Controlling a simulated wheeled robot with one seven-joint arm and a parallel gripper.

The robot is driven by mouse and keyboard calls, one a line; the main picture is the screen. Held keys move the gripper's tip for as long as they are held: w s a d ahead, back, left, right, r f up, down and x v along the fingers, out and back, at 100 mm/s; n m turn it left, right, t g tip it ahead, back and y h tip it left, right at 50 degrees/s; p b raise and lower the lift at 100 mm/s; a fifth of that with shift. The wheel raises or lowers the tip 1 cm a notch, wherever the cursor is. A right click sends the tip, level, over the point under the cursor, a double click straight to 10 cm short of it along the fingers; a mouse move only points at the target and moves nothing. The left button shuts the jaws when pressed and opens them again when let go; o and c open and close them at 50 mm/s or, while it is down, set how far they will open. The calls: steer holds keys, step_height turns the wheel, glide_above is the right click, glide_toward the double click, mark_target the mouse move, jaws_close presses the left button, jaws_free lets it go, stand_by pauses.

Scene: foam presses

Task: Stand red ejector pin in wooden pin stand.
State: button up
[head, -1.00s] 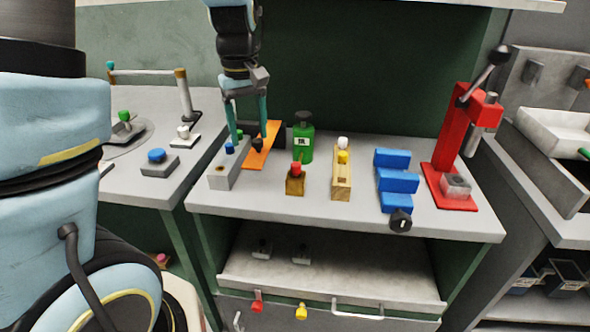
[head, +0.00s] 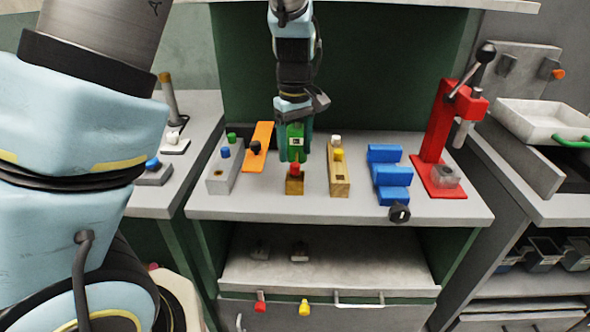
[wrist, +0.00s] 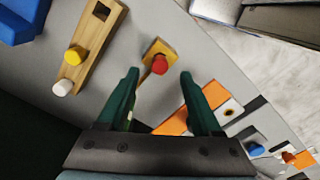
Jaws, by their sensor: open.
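The red ejector pin (head: 295,168) stands in a small wooden block (head: 294,186) near the front of the bench. The wooden pin stand (head: 339,185) is to its right and holds a white pin (head: 336,141) and a yellow pin (head: 338,155). In the wrist view the stand (wrist: 88,42) has an empty square hole at its end. My gripper (head: 295,155) is open and points down over the red pin. In the wrist view the red pin (wrist: 160,64) shows between and slightly beyond the fingertips (wrist: 160,75), with nothing gripped.
A grey block (head: 225,175) with blue and green pins and an orange plate (head: 258,148) lie to the left. Blue stepped blocks (head: 389,175) and a red press (head: 437,150) stand to the right.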

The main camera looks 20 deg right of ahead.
mark_target(295, 164)
step_height(295, 164, down, 4)
steer(key=shift+f+p, duration=0.1)
steer(key=shift+p, duration=0.35)
steer(key=shift+c, duration=0.4)
jaws_close()
